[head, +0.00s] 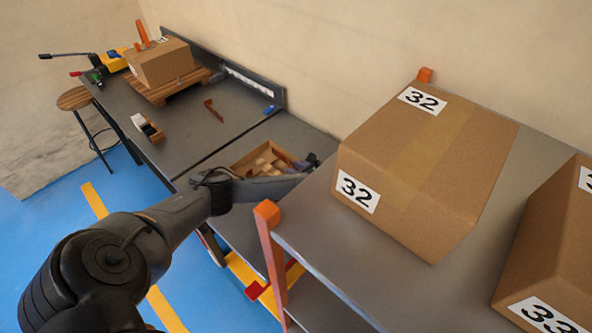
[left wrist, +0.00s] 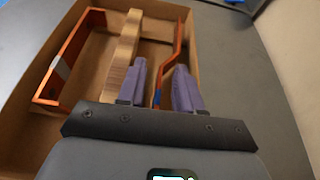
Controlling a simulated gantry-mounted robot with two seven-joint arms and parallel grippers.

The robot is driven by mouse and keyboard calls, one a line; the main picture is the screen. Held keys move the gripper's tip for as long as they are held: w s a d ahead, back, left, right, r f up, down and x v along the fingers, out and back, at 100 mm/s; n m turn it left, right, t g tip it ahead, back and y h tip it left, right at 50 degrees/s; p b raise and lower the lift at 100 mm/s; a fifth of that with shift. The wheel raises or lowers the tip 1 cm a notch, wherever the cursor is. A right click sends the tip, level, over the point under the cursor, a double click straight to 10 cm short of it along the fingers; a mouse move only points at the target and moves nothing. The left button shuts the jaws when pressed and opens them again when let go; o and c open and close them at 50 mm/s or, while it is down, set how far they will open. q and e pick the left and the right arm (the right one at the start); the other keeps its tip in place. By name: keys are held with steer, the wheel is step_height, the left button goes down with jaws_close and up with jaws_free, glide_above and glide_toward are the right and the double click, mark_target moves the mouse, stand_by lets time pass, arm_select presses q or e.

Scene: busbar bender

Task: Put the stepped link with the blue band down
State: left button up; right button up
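The stepped link with the blue band (left wrist: 179,50) is a thin orange-copper strip with a jog in it. In the left wrist view it stands on edge at the right side of a cardboard box (left wrist: 202,35). Its blue band shows low between the fingers of my left gripper (left wrist: 161,72). The purple fingers straddle the strip, with a visible gap on its left side, so the gripper looks open around it. In the head view my left gripper (head: 306,164) is at the right end of the box (head: 233,163), and the link is too small to make out. My right gripper is out of view.
The box also holds a wooden block (left wrist: 122,55) and a bent copper piece with a grey band (left wrist: 68,62). A copper piece (head: 213,110) lies on the grey bench. A shelf with carton 32 (head: 420,165) stands at right, its orange post (head: 267,214) near my left arm.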

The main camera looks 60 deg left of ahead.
arm_select(q)
steer(key=v, duration=0.1)
steer(key=p+v, duration=0.1)
steer(key=v, duration=0.1)
steer(key=shift+w+d+r, duration=0.1)
steer(key=shift+r, duration=0.3)
steer(key=p+v, duration=0.6)
steer(key=v, duration=0.1)
steer(key=shift+w+d+p, duration=0.15)
steer(key=shift+d+p, duration=0.45)
steer(key=shift+r, duration=0.1)
